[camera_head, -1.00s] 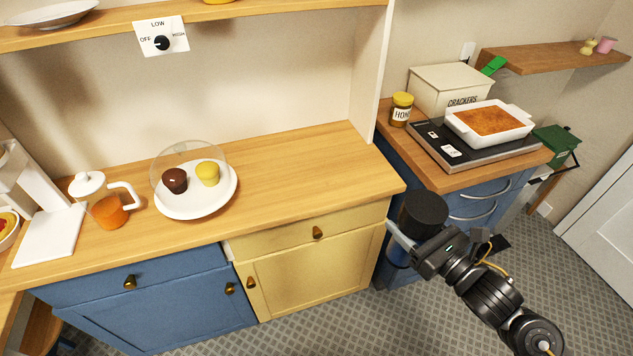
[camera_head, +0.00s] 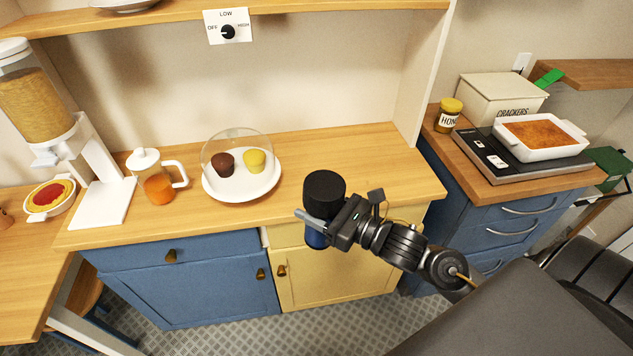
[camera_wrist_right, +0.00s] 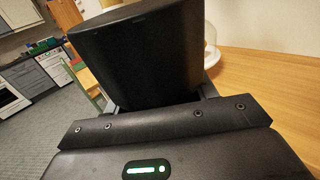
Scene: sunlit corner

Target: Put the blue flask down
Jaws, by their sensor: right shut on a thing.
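The blue flask has a wide black lid (camera_head: 324,188) and a blue body (camera_head: 316,236) below it. My right gripper (camera_head: 318,220) is shut on it and holds it upright at the front edge of the wooden counter (camera_head: 375,160), in front of the yellow cabinet. I cannot tell its height over the counter edge. In the right wrist view the black lid (camera_wrist_right: 140,55) fills the middle, between the finger bases, and hides the fingertips. My left gripper is not in view.
A white plate (camera_head: 212,190) with two cupcakes under a clear dome stands left of the flask. A glass jug (camera_head: 158,188) and a cereal dispenser (camera_head: 95,160) stand further left. The counter right of the plate is bare. A baking dish (camera_head: 560,153) sits on a hotplate at right.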

